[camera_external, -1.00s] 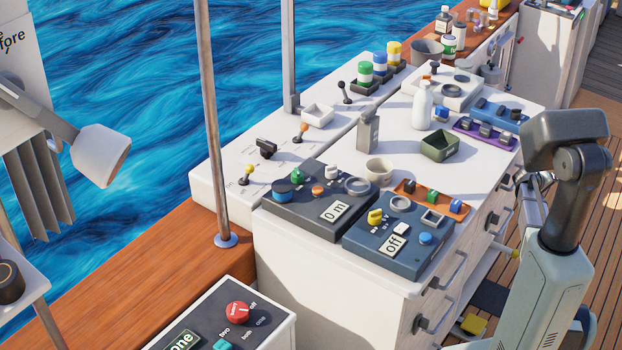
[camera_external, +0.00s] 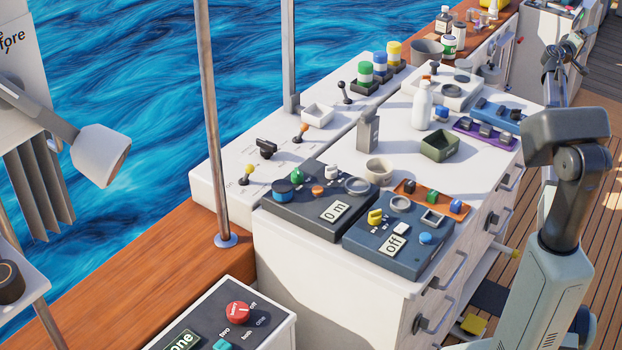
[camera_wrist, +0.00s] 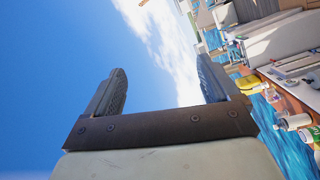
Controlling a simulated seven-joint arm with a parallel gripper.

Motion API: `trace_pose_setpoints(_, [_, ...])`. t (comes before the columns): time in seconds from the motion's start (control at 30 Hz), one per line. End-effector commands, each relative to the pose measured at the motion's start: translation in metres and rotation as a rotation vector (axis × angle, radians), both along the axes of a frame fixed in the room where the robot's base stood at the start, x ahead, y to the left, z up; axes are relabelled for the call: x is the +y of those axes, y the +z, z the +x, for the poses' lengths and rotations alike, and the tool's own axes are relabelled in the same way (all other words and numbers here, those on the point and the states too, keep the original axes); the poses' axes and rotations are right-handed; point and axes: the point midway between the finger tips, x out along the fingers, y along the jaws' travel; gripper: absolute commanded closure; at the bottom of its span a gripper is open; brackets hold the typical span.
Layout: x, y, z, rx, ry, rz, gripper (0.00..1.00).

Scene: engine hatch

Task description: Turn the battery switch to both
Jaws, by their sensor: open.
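The battery switch is a red round knob (camera_external: 237,312) on a dark panel in a white box at the bottom of the external view. Small labels stand around it, and "off" and "both" seem readable. A display (camera_external: 180,341) beside it shows "one", partly cut by the frame edge. Which label the knob points at is too small to tell. My gripper (camera_wrist: 162,75) is open and empty in the wrist view, with sky between its fingers. In the external view it is raised at the upper right, far from the switch, partly hidden by my arm.
A teal control (camera_external: 222,345) sits beside the red knob. A white cabinet (camera_external: 330,275) with several panels and drawer handles stands between the switch and my arm. A metal post (camera_external: 212,130) rises left of it. A lamp-like white head (camera_external: 101,155) hangs at the left.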

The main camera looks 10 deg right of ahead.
Motion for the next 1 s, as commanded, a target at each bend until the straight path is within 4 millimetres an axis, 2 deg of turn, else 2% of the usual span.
trace_pose_setpoints(0.03, [0.004,0.024,0.003,-0.014,0.003,-0.018,0.12])
trace_pose_setpoints(0.13, [0.022,0.060,0.006,-0.040,0.013,-0.039,0.12])
trace_pose_setpoints(0.2, [0.047,0.080,0.012,-0.065,0.028,-0.034,0.12])
trace_pose_setpoints(0.3, [0.087,0.085,0.020,-0.091,0.052,0.005,0.12])
trace_pose_setpoints(0.47, [0.155,0.070,0.034,-0.119,0.098,0.100,0.12])
trace_pose_setpoints(0.57, [0.206,0.053,0.041,-0.128,0.131,0.178,0.12])
trace_pose_setpoints(0.77, [0.315,0.013,0.048,-0.125,0.198,0.348,0.12])
trace_pose_setpoints(1.0, [0.447,-0.034,0.038,-0.079,0.270,0.548,0.12])
